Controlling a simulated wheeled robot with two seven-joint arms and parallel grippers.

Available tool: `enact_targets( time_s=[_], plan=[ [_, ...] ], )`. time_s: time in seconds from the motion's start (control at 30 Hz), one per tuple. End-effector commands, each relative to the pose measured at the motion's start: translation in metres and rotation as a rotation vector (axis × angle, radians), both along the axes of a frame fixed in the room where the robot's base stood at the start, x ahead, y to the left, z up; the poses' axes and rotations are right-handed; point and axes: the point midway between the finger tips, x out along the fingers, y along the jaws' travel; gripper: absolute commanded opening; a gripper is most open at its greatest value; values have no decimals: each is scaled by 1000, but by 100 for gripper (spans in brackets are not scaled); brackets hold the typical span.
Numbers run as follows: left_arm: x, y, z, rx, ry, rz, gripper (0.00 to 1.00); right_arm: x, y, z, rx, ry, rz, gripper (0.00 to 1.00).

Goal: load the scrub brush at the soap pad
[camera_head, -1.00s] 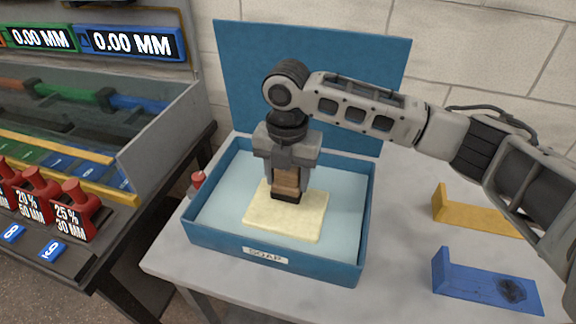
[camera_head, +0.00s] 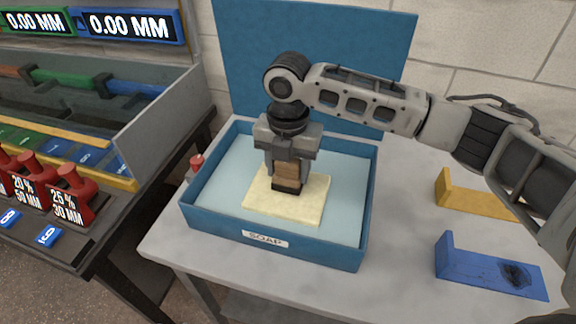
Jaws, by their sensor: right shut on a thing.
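My right gripper (camera_head: 287,163) points down into the blue soap tray (camera_head: 228,240) and is shut on the scrub brush (camera_head: 287,174). The brush has a brown wooden body and a dark lower end. It is upright over the pale yellow soap pad (camera_head: 305,210), and its dark end appears to touch the pad's top. The exact contact is hard to tell. The pad lies flat in the tray, which carries a SOAP label. My left gripper is not in view.
A blue panel (camera_head: 240,70) stands behind the tray. Yellow (camera_head: 480,200) and blue (camera_head: 480,268) brackets lie on the grey table at right. A small red knob (camera_head: 197,162) is beside the tray.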

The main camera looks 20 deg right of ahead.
Motion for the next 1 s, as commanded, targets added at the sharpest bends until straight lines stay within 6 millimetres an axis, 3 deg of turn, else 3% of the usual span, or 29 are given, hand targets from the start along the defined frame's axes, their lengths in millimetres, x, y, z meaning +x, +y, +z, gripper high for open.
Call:
enact_targets(
  time_s=[1.0],
  plan=[
    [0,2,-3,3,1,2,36,0,0,-10,0,0,0,32]
  ],
)
